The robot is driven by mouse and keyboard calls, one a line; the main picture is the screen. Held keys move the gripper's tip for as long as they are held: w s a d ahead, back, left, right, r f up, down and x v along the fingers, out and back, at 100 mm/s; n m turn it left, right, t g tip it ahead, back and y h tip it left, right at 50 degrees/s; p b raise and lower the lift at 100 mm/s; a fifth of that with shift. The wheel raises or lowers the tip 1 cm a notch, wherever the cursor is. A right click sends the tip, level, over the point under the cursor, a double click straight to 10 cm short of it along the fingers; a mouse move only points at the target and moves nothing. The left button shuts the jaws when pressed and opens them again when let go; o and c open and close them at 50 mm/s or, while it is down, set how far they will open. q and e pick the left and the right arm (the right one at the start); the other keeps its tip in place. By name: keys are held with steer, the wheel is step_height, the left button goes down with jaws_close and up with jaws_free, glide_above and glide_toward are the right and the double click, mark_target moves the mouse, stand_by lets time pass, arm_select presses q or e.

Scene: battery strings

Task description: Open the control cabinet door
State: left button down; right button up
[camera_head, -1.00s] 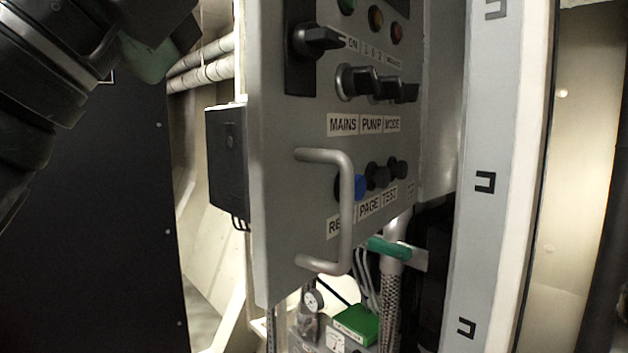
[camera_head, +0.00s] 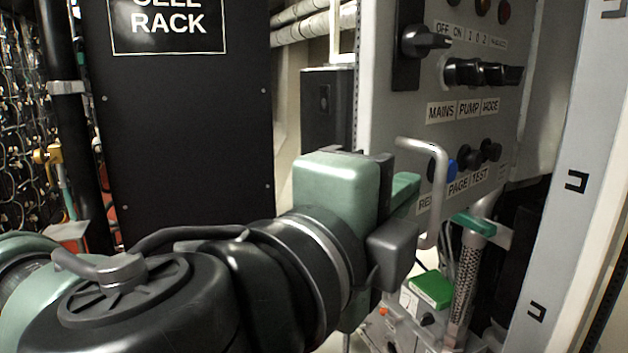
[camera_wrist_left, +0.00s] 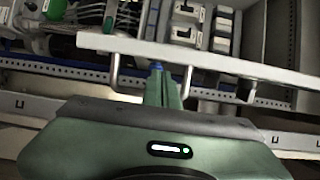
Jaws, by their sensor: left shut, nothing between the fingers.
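The grey control cabinet door (camera_head: 400,137) carries switches, buttons and a bent metal bar handle (camera_head: 440,195). In the left wrist view the door (camera_wrist_left: 205,58) is seen nearly edge-on, with cabinet insides beyond it, so it stands ajar. My left gripper (camera_head: 408,188) is shut and empty, its green fingers close beside the handle's left side. In the left wrist view the left gripper's fingers (camera_wrist_left: 162,86) point at the door, between the two handle posts (camera_wrist_left: 115,72). I cannot tell whether they touch the handle. My right gripper is not in view.
A black cell rack panel (camera_head: 190,130) stands at the left, with wiring beyond it. A dark box (camera_head: 326,110) is behind the door's left edge. A pale upright post (camera_head: 575,180) stands at the right. A green block (camera_head: 430,289) and braided hose (camera_head: 467,283) are below the door.

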arm_select(q)
steer(key=shift+p+x, duration=0.55)
steer(key=shift+x, duration=1.35)
